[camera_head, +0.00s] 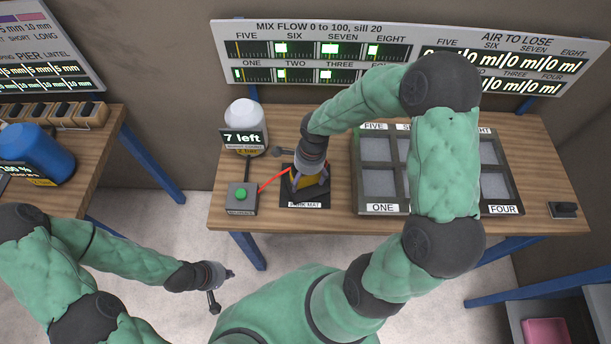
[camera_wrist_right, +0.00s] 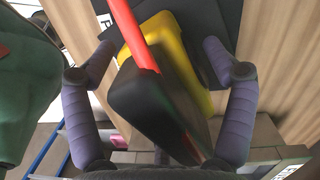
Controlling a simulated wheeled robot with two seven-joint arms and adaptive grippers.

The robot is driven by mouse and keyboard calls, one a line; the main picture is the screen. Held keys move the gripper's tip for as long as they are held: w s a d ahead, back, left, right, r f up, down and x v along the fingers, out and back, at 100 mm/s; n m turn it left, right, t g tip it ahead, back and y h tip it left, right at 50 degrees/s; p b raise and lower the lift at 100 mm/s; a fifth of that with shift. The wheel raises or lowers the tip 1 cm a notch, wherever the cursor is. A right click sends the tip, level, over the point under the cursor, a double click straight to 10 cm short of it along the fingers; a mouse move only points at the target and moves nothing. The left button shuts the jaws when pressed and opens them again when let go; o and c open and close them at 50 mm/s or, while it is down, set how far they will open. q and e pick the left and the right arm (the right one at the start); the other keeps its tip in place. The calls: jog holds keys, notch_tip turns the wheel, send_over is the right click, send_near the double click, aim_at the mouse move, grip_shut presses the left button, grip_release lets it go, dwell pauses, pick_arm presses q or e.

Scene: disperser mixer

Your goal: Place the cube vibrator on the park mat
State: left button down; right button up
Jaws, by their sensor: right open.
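The cube vibrator, a yellow and black block (camera_head: 299,182), sits on the dark park mat (camera_head: 320,197) on the wooden bench, partly hidden by my right gripper (camera_head: 309,180). In the right wrist view the vibrator (camera_wrist_right: 150,105) lies between the two spread fingers of my right gripper (camera_wrist_right: 162,68), with a visible gap on each side. The dark mat (camera_wrist_right: 215,22) shows behind its yellow part. A red cable (camera_head: 272,180) runs from it to a small box with a green button (camera_head: 241,195). My left gripper (camera_head: 213,284) hangs low left, away from the bench; its opening is unclear.
A white jar (camera_head: 245,117) with a "7 left" sign stands behind the button box. A grid of grey compartments (camera_head: 383,184) stands right of the mat. A small black device (camera_head: 563,209) lies at the bench's right end. Another bench (camera_head: 92,150) stands left.

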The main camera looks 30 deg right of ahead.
jog(key=shift+r, duration=0.15)
jog(key=shift+r, duration=0.35)
jog(key=r, duration=0.3)
jog(key=d+r+p, duration=0.1)
jog(key=r, duration=0.3)
jog(key=r+p, duration=0.1)
jog(key=r, duration=0.3)
jog(key=shift+s+d+r, duration=0.1)
jog(key=shift+d+r, duration=0.05)
jog(key=shift+d, duration=0.1)
